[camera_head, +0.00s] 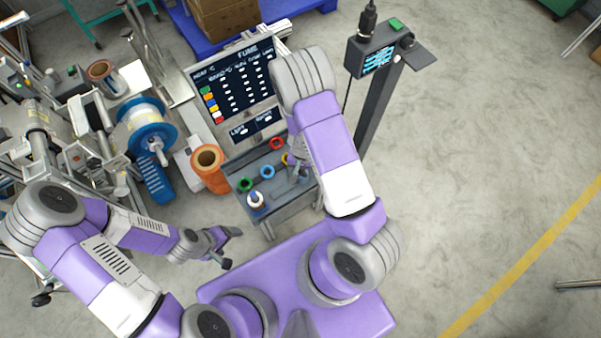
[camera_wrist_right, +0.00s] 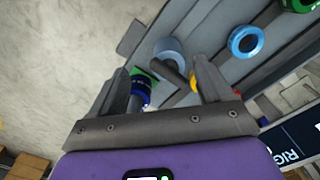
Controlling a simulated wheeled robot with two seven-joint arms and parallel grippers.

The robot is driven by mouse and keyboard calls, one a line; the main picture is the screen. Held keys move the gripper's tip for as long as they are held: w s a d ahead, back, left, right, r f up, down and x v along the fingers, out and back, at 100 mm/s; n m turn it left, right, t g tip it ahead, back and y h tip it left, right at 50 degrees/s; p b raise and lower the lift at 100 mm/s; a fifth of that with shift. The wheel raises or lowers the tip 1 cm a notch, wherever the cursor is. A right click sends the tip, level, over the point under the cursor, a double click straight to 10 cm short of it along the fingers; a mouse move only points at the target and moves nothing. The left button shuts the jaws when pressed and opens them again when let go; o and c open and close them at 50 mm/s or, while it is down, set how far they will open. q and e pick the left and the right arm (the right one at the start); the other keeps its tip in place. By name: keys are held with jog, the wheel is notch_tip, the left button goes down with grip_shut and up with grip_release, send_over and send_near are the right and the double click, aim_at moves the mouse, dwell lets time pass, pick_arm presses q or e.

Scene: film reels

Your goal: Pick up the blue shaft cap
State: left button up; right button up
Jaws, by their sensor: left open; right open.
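A light blue ring-shaped cap (camera_head: 267,171) lies on the grey tray of a small stand (camera_head: 234,182). It also shows in the right wrist view (camera_wrist_right: 245,41), to the right of my right gripper (camera_wrist_right: 163,72). That gripper is open above the tray, and my arm partly covers it in the head view. A dark blue cap-like piece (camera_wrist_right: 140,88) shows beside its left finger; I cannot tell whether they touch. Which blue piece is the shaft cap is not clear. My left gripper (camera_head: 231,248) is open and empty, apart from the tray, at its lower left.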

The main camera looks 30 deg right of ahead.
aim_at(302, 176)
jog(key=shift+w+d+r, duration=0.2)
jog(key=shift+w+r, duration=0.2)
jog(key=shift+w, duration=0.25)
jog(key=shift+w+f, duration=0.15)
jog(key=shift+w, duration=0.05)
jog(key=shift+m, duration=0.3)
notch_tip(302, 176, down, 7)
jog(key=b, duration=0.4)
jog(key=shift+a, duration=0.1)
jog(key=c, duration=1.3)
